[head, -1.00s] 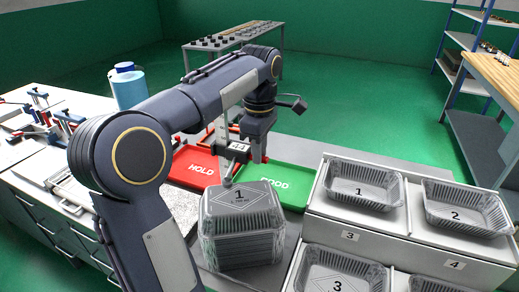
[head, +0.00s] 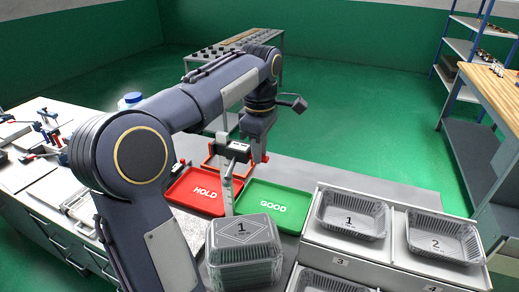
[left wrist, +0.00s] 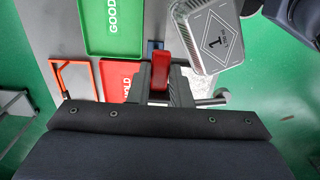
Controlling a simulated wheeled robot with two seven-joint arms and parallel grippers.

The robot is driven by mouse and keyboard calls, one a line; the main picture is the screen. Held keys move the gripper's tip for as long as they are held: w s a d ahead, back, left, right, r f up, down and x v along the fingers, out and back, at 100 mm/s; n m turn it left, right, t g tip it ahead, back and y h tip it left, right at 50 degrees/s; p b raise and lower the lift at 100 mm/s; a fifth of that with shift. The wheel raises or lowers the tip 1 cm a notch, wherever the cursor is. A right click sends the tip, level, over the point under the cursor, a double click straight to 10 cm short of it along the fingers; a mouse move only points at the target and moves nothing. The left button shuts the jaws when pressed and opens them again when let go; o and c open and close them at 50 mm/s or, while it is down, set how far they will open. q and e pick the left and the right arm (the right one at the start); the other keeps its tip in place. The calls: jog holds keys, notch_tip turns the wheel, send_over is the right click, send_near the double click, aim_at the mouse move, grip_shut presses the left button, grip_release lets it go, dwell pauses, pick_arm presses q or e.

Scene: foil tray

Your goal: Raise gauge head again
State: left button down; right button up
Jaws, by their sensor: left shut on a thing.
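My left gripper (head: 260,156) is shut on a red part (left wrist: 160,70), which appears to be the gauge's grip. The gauge head (head: 236,150), a dark and pale block, is beside the fingers in the head view. A grey post (head: 228,193) runs down below it, behind a stack of foil trays (head: 243,232) with a lid marked 1. The gauge head is well above the stack's top. The stack also shows in the left wrist view (left wrist: 205,38), right of the fingers and apart from them. My right gripper is not in view.
A red HOLD tray (head: 178,198) and a green GOOD tray (head: 255,222) lie behind the stack. Foil trays marked 1 (head: 352,218) and 2 (head: 445,240) sit in bins at the right. A red frame (left wrist: 57,80) stands beyond the HOLD tray.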

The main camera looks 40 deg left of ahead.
pick_arm(q)
jog(key=shift+w+a+r, duration=0.1)
jog(key=shift+r, duration=0.5)
jog(key=c, duration=1.7)
grip_release()
jog(key=o, duration=0.4)
jog(key=shift+f, duration=0.1)
notch_tip(320, 180, up, 8)
jog(key=shift+f+p, duration=0.1)
jog(key=shift+p, duration=0.25)
